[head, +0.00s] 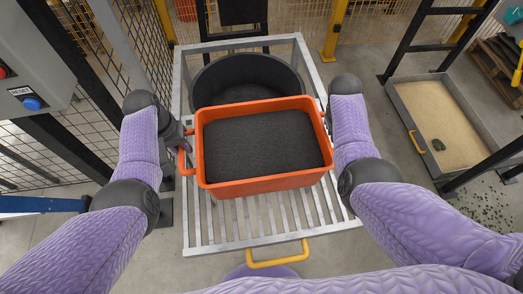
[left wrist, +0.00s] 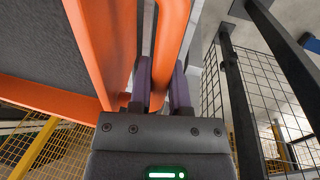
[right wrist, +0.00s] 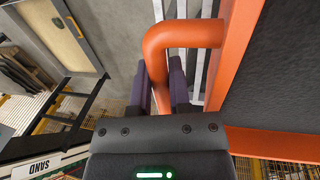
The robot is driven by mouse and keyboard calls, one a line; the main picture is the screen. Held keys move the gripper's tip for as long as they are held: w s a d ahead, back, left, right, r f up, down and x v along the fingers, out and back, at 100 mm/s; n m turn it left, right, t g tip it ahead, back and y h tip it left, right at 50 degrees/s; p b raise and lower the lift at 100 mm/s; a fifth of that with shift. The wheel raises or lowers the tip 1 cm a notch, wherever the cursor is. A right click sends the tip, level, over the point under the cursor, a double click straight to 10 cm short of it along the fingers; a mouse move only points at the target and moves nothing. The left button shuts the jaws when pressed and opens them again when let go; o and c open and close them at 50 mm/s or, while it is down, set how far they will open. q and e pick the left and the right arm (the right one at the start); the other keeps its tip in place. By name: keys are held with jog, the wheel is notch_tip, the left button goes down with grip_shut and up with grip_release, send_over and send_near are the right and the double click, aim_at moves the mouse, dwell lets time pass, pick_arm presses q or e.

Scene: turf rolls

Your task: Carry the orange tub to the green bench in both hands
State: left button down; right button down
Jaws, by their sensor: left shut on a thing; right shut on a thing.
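The orange tub (head: 262,187), filled with a dark, flat-topped material, is in the middle of the head view, level, over a slatted metal frame (head: 215,232). I cannot tell whether it touches the slats. My left gripper (head: 185,143) is shut on the tub's left handle (head: 182,160); the left wrist view shows the handle bar (left wrist: 172,35) between the fingers (left wrist: 160,88). My right gripper (right wrist: 160,85) is shut on the right handle (right wrist: 180,35) in the right wrist view; my arm mostly hides it in the head view. I cannot make out a green bench.
A round black basin (head: 215,75) stands just beyond the tub. The frame has a yellow handle (head: 277,257) at its near side. A sand tray (head: 440,115) lies at right near black posts. Mesh fencing (head: 45,160) and a grey button box (head: 35,65) are at left.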

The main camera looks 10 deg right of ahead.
pick_arm(q)
jog(key=shift+r, duration=0.1)
pick_arm(e)
jog(key=shift+r, duration=0.1)
dwell(0.7)
